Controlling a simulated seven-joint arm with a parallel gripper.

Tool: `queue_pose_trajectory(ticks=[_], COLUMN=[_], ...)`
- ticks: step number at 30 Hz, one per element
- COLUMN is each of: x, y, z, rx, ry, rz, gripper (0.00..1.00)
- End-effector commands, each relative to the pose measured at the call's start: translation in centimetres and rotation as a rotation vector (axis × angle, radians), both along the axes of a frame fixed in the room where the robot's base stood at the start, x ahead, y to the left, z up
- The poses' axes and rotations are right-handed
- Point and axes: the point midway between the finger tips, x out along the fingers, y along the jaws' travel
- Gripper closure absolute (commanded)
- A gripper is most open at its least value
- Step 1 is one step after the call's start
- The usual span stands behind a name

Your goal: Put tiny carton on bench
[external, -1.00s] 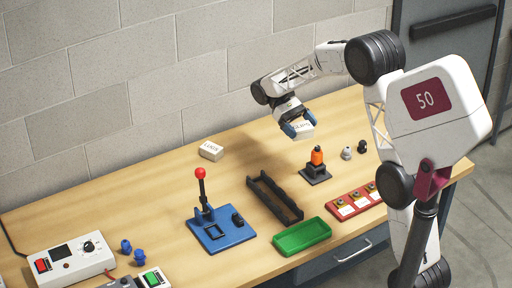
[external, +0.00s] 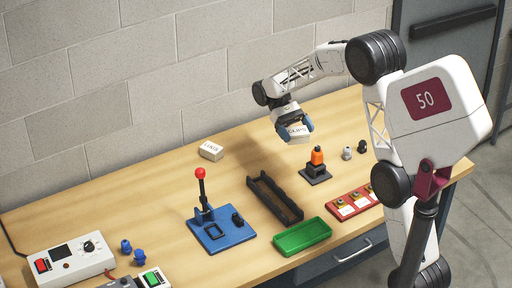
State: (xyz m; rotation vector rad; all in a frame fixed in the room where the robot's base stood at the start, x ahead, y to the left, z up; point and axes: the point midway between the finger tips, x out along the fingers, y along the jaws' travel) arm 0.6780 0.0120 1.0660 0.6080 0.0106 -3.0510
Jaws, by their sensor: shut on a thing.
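My gripper (external: 295,130) has blue fingertips and is shut on a small white carton (external: 298,131) with dark lettering that seems to read "CLIPS". The carton is held above the back part of the wooden bench (external: 140,200), with its lettered side facing the camera and partly covered by the fingers. A second small white carton (external: 211,151), lettered "LINKS" or similar, stands on the bench near the wall, to the left of my gripper and apart from it.
A black channel (external: 274,197), a blue lever press (external: 215,228), a green tray (external: 302,236) and an orange-topped fixture (external: 316,165) stand on the bench. A red strip of parts (external: 355,200) lies at right. A control box (external: 70,257) is at front left. Bench space between the cartons is clear.

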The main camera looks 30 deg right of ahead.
Motion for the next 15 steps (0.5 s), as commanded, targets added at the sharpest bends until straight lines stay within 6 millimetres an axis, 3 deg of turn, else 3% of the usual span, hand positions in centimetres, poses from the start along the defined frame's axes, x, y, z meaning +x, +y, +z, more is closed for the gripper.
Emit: queue_pose_trajectory(ticks=[15], x=[-0.02], y=[0.46], z=[0.31], rx=[0.000], ry=[-0.006], rz=[-0.028], gripper=[0.36])
